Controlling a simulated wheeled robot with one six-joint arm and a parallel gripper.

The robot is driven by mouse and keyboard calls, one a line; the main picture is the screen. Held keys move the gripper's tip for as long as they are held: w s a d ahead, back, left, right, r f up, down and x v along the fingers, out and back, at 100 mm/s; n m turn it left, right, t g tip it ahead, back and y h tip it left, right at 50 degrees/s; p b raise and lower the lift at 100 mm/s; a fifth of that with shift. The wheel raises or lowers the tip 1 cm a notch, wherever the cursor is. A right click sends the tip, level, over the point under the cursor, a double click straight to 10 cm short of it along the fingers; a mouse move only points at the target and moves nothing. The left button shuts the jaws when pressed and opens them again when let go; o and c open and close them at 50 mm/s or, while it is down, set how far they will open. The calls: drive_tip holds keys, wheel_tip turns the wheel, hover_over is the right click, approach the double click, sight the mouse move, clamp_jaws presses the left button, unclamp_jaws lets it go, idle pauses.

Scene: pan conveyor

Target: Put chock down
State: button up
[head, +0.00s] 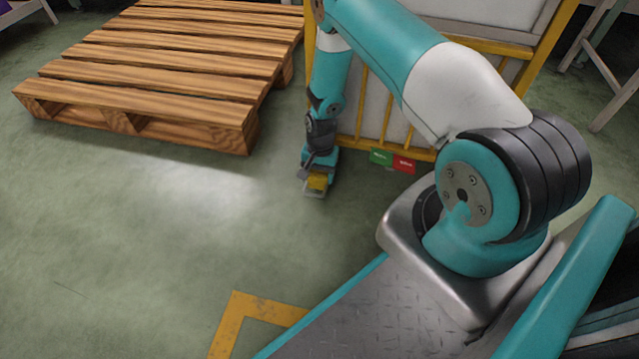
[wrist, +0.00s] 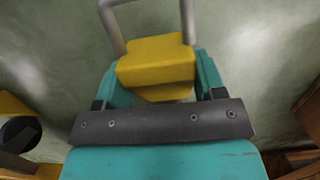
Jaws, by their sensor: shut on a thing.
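The chock is a yellow block (wrist: 156,62) with a grey bar handle (wrist: 113,28), close up in the wrist view. My gripper (wrist: 158,84) is shut on it, with a teal finger on each side of the yellow body. In the head view my arm reaches down, and the gripper (head: 319,172) holds the small yellow chock (head: 317,182) low, near the green floor. I cannot tell whether the chock touches the floor.
A wooden pallet (head: 150,77) lies on the floor to the left. A yellow-framed rack (head: 385,100) with a green and red sign (head: 392,160) stands right behind my gripper. A yellow floor marking (head: 262,303) is in front. Open floor (head: 130,220) lies to the left.

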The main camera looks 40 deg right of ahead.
sight(319, 172)
wheel_tip(319, 172, down, 4)
drive_tip(key=b, duration=0.3)
drive_tip(key=shift+w+d+r, duration=0.1)
drive_tip(key=shift+d, duration=0.05)
drive_tip(key=shift+r, duration=0.15)
drive_tip(key=o, duration=1.1)
drive_tip(key=r+p, duration=0.1)
drive_tip(key=r, duration=0.1)
drive_tip(key=r+p, duration=0.2)
drive_tip(key=r, duration=0.1)
drive_tip(key=r+p, duration=0.2)
drive_tip(key=shift+w+d+r, duration=0.2)
drive_tip(key=shift+w+d, duration=0.15)
drive_tip(key=shift+d, duration=0.05)
